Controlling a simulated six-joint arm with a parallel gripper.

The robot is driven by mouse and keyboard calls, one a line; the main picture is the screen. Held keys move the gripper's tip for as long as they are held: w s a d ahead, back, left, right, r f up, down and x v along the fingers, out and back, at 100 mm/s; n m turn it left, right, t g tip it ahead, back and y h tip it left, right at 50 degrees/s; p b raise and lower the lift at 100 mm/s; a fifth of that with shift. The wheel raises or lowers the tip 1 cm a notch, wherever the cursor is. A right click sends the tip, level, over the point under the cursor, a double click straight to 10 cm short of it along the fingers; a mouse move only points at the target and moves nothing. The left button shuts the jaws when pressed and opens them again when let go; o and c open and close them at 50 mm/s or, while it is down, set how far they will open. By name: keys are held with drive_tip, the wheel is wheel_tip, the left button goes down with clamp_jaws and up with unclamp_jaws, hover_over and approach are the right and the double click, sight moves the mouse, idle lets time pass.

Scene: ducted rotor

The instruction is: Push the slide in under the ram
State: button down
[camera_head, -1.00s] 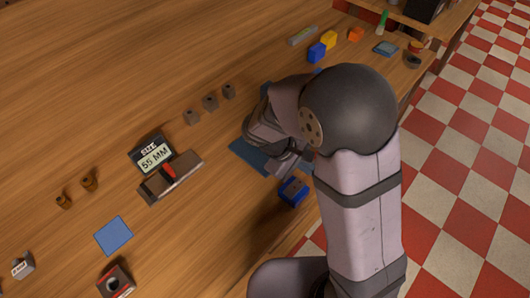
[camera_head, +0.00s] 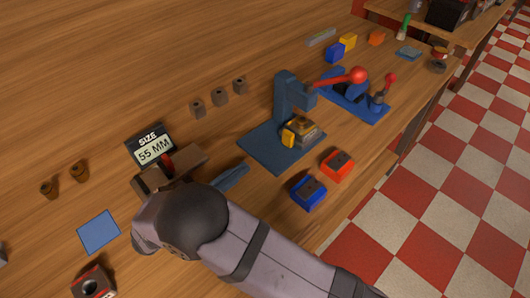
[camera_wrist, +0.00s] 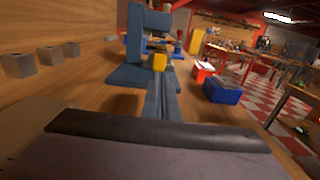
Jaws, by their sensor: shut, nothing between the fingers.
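The blue-grey press (camera_head: 285,100) stands on a flat blue base plate (camera_head: 258,147) in the head view. Its column and overhanging head rise at the back of the plate. The ram's tip is not clear. My gripper (camera_head: 246,168) is shut and empty, left of the plate. In the wrist view its fingers (camera_wrist: 162,85) point towards the yellow block (camera_wrist: 158,62), seemingly apart from it.
A red-ball lever (camera_head: 358,75) stands right of the press over a blue fixture (camera_head: 362,105). A size display (camera_head: 150,146) reading 55 MM stands behind my wrist. Several grey blocks (camera_head: 220,97) line the back.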

drive_tip(key=p, duration=0.4)
approach(286, 137)
drive_tip(key=x, duration=0.4)
drive_tip(key=shift+w+d+r, duration=0.1)
drive_tip(key=shift+d+r, duration=0.05)
drive_tip(key=shift+d, duration=0.05)
drive_tip(key=shift+x, duration=1)
